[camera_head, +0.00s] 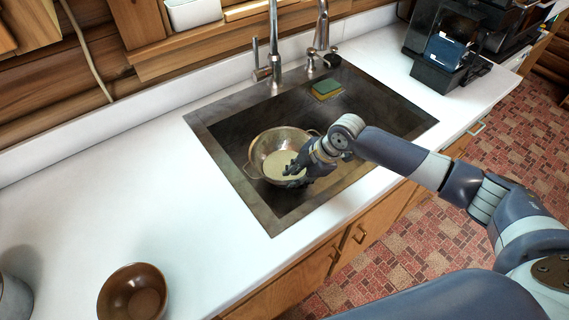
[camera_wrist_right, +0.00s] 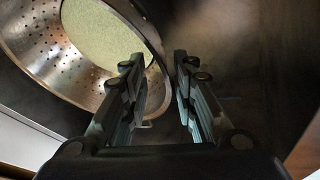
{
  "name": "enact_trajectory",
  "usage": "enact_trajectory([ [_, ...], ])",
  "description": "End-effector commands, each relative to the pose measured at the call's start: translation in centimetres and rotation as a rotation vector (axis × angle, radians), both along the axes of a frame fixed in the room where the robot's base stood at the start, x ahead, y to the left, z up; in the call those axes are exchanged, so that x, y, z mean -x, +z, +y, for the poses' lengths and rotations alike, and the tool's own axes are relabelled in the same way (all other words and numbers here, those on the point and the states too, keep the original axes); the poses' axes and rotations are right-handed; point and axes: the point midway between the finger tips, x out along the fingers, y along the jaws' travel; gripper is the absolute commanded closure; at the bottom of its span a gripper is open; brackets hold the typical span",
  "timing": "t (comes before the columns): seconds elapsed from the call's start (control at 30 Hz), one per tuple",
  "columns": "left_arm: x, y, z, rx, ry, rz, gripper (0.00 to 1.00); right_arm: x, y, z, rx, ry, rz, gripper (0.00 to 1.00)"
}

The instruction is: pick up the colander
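The metal colander (camera_head: 268,143) sits in the dark sink, with a pale round base inside it. In the wrist view the colander (camera_wrist_right: 45,50) shows its perforated wall at the upper left, with a wire handle low on its near side. My right gripper (camera_head: 291,174) is at the colander's right side, over its rim. In the wrist view the fingers of my right gripper (camera_wrist_right: 159,62) are apart, and the rim runs into the gap between them. Contact with the rim cannot be made out. My left gripper is not in view.
The sink (camera_head: 232,145) is set into a white counter (camera_head: 110,190). A faucet (camera_head: 273,50) stands behind it, and a green and yellow sponge (camera_head: 327,89) lies at its back. A brown bowl (camera_head: 133,294) stands at the front left. A black machine (camera_head: 450,55) stands at the right.

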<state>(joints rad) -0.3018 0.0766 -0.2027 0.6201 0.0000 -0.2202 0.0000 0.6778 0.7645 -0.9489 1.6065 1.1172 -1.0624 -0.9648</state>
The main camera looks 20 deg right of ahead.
Motion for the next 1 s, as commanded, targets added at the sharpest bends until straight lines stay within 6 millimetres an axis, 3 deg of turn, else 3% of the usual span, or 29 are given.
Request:
enact_trajectory([
  [0.2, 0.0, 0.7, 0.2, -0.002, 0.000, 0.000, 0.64, -0.6, -2.0, 1.0, 0.000, 0.000, -0.001, 0.74],
  [0.47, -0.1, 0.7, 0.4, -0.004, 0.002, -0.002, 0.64, -0.7, -2.3, 1.1, 0.000, 0.001, -0.001, 0.74],
  [0.6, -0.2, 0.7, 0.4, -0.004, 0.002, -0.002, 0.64, -0.7, -2.3, 1.0, 0.000, 0.001, -0.001, 1.00],
  [1.0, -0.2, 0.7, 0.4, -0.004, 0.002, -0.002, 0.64, -0.8, -2.0, 1.1, -0.001, 0.000, -0.005, 1.00],
])
